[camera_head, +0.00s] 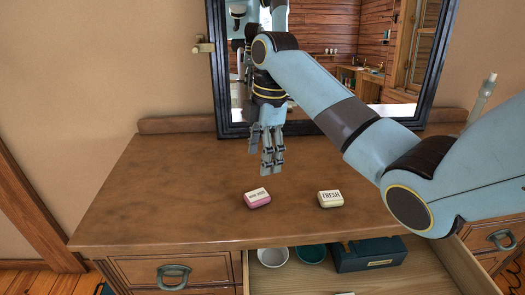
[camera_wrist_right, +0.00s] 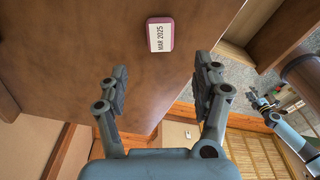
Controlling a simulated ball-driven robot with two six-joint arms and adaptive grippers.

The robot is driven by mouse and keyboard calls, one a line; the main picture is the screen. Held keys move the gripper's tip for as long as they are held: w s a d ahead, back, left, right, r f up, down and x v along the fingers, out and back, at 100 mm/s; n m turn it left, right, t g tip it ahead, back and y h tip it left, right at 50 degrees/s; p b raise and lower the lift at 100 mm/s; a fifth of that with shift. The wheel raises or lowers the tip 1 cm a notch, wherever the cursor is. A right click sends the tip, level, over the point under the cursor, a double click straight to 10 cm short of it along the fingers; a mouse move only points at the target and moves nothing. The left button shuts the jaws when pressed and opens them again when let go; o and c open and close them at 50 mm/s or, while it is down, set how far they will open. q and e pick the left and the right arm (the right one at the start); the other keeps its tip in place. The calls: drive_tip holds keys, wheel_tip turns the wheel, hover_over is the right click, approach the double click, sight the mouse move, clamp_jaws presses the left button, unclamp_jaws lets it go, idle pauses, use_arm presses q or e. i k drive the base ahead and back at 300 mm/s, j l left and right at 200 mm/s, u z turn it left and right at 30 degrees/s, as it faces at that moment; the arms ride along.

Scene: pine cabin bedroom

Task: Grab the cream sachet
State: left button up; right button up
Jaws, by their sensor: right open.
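The cream sachet (camera_head: 330,199) lies on the dresser top near its front edge, its pale label reading "FRESH". A pink sachet (camera_head: 257,198) with a white label lies to its left. My right gripper (camera_head: 272,168) points down above the dresser, behind the pink sachet and left of the cream one, holding nothing. In the right wrist view the right gripper (camera_wrist_right: 162,75) has its fingers spread apart. The pink sachet (camera_wrist_right: 160,35) shows ahead of them, its label reading "MAR 2025". The cream sachet is not visible there. My left gripper is not in view.
The dresser top (camera_head: 150,190) is otherwise mostly clear. A black-framed mirror (camera_head: 221,70) stands at its back. Below the front edge, an open drawer (camera_head: 430,265) holds a white bowl (camera_head: 272,257), a teal bowl (camera_head: 311,254) and a dark teal box (camera_head: 368,255).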

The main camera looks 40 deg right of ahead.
sight(330, 199)
drive_tip(key=k, duration=1.5)
